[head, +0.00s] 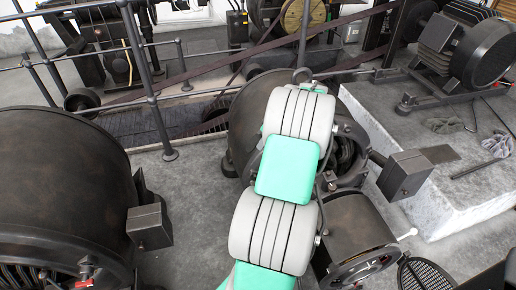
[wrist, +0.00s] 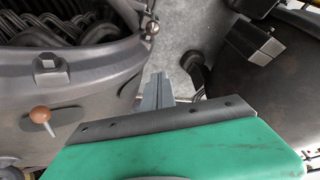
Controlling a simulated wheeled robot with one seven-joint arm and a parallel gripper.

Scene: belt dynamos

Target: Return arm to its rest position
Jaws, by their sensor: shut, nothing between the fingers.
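My arm (head: 287,172), in grey and mint-green segments, rises from the bottom centre of the head view and reaches over a dark dynamo. My gripper is hidden in the head view, behind the arm. In the wrist view my gripper (wrist: 157,92) is shut and empty, its narrow grey fingers together past the green wrist housing. The fingers point toward the grey floor (wrist: 180,40) between two dark machine bodies. I cannot tell whether they touch anything.
A large dark dynamo (head: 62,190) fills the left. Another dynamo body (head: 262,105) stands behind my arm. A railing (head: 140,75) crosses the back. Bare floor (head: 190,200) lies left of my arm.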

